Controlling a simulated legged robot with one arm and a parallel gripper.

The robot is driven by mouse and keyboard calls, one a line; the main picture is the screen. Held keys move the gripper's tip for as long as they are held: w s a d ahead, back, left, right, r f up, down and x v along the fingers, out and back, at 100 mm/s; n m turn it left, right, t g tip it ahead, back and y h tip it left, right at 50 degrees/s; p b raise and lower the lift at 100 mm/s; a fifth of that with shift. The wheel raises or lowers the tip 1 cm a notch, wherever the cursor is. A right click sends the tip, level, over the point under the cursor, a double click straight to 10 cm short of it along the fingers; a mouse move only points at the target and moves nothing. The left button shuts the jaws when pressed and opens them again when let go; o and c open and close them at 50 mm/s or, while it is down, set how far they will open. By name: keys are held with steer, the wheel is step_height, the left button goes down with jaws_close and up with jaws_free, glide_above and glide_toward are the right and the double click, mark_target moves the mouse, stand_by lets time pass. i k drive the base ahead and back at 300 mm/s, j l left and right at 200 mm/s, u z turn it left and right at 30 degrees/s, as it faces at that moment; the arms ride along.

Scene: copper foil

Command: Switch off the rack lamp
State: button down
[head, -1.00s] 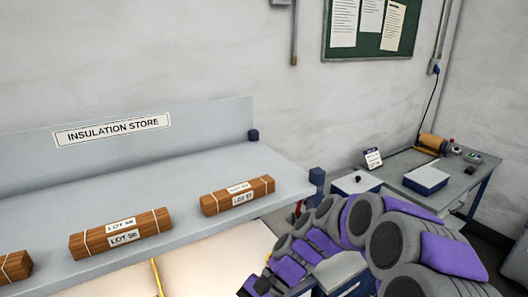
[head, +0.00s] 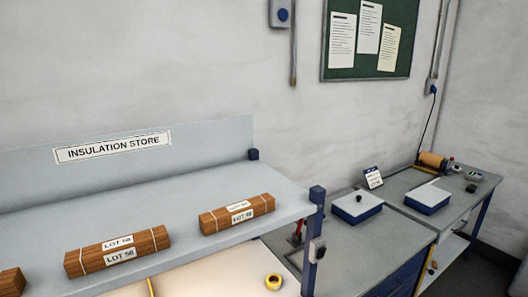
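The rack is a grey shelf (head: 215,180) labelled "INSULATION STORE", with a blue post (head: 311,268) at its right front corner. A small grey box with a dark front (head: 317,250) is fixed to that post; it looks like a switch, but its position is too small to tell. The lamp itself is not seen; the pale surface (head: 225,272) under the shelf looks brightly lit. My gripper and arm are not in view.
Wrapped brown bundles (head: 238,213) lie on the shelf. A yellow tape roll (head: 273,282) lies below it. A grey bench (head: 350,252) at right carries a lidded box (head: 356,206). A wall box with a blue button (head: 282,14) is at the top.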

mark_target(321, 252)
steer(key=k+j+u, duration=0.1)
steer(key=u, duration=0.25)
steer(key=k+j+u, duration=0.1)
steer(key=u, duration=0.25)
steer(key=k+j+u, duration=0.1)
steer(key=u, duration=0.25)
steer(key=j+z, duration=0.1)
steer(key=z, duration=1.15)
